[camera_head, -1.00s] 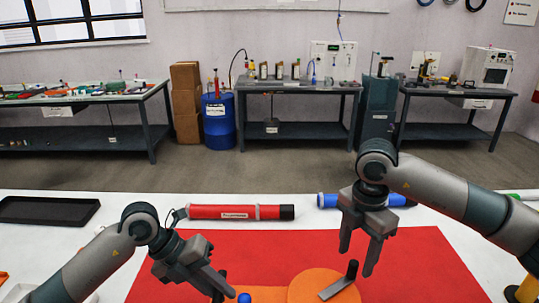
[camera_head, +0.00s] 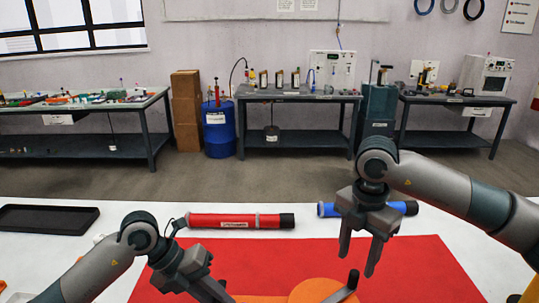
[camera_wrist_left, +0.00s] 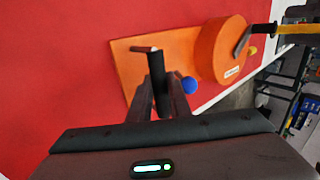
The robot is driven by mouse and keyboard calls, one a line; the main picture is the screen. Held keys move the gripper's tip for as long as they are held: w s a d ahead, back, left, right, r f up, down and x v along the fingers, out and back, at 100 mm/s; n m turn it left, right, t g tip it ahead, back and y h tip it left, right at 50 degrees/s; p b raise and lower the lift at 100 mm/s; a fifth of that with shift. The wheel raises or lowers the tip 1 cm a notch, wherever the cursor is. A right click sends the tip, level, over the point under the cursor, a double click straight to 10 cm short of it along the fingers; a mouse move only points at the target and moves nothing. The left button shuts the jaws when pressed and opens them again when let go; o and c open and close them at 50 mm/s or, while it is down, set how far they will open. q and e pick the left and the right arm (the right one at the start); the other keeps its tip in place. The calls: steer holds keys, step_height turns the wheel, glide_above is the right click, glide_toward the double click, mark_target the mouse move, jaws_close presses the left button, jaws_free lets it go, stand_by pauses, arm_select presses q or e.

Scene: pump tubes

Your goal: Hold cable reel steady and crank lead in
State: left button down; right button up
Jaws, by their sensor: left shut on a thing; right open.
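The cable reel is an orange drum (camera_wrist_left: 220,50) on a flat orange base (camera_wrist_left: 125,60), lying on a red mat. The drum also shows at the bottom edge of the head view (camera_head: 318,289). Its crank has a grey arm and a dark upright grip (camera_head: 353,279). My left gripper (camera_wrist_left: 160,85) is shut on a dark post (camera_wrist_left: 160,66) that stands at the base, beside the drum. My right gripper (camera_head: 358,260) is open and empty, pointing down, near the crank grip. The reel's near side is cut off in the head view.
A red cylinder (camera_head: 222,221) and a blue cylinder (camera_head: 327,209) lie on the white table behind the mat. A black tray (camera_head: 45,218) lies at the far left. The red mat (camera_head: 420,265) is clear to the right of the reel.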

mark_target(355, 273)
steer(key=n, duration=0.2)
steer(key=r+n, duration=0.1)
steer(key=n, duration=0.1)
steer(key=shift+a, duration=0.2)
steer(key=n, duration=0.4)
steer(key=shift+r+n, duration=0.25)
steer(key=shift+n, duration=0.15)
steer(key=n, duration=0.4)
steer(key=shift+s+d+r, duration=0.1)
steer(key=shift+r, duration=0.25)
steer(key=n, duration=0.4)
steer(key=shift+d+r, duration=0.25)
steer(key=shift+f, duration=0.1)
steer(key=shift+f, duration=4.6)
steer(key=shift+s+f, duration=0.2)
steer(key=shift+f, duration=0.15)
